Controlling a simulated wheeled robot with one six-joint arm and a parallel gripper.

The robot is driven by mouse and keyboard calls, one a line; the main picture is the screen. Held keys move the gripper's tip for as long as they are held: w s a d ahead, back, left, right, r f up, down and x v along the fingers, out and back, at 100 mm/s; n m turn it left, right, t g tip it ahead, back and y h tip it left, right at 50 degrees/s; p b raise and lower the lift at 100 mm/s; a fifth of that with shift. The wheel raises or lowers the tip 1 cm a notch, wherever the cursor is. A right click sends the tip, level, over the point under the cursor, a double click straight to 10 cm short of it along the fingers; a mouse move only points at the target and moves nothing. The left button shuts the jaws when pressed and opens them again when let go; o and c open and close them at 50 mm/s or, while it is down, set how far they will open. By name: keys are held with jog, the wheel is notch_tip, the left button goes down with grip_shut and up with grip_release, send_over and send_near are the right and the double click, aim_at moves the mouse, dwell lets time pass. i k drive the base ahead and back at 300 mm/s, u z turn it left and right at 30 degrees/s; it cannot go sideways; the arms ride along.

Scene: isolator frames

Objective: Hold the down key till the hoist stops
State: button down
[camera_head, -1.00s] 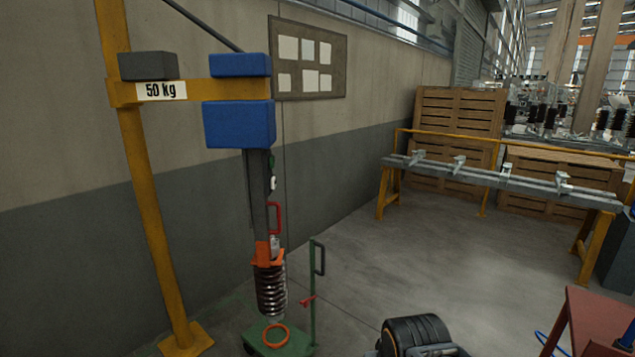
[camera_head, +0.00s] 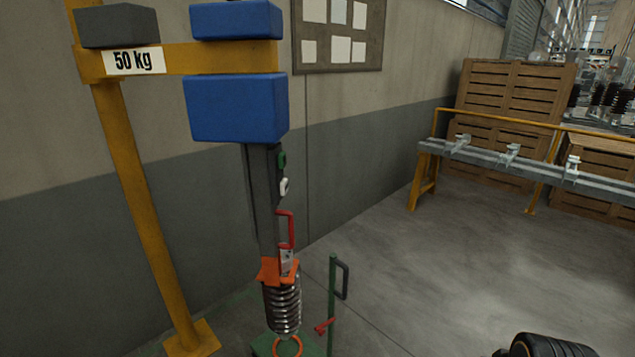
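The hoist is a blue box (camera_head: 236,107) under a yellow jib arm marked 50 kg (camera_head: 133,61), with a dark column (camera_head: 262,195) hanging from it. A small green part (camera_head: 282,160) and a small white part (camera_head: 284,187) sit on the column's right side. A red handle (camera_head: 290,228) is below them. A small pale plate (camera_head: 287,262) is beside the orange clamp (camera_head: 272,271); I cannot tell which part is the down key. A dark ribbed piece (camera_head: 282,305) hangs under the clamp, just over the green trolley.
The green trolley (camera_head: 262,346) has an orange ring (camera_head: 288,346), an upright post with a dark handle (camera_head: 342,278) and a red lever (camera_head: 325,327). A yellow post (camera_head: 140,200) stands left. A rail bench (camera_head: 540,166) and wooden crates (camera_head: 512,92) are at right. Open floor lies between.

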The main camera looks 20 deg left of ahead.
aim_at(283, 185)
jog(key=u, duration=0.25)
jog(key=i, duration=0.7)
jog(key=u, duration=1.15)
jog(key=i, duration=0.5)
jog(key=u, duration=0.5)
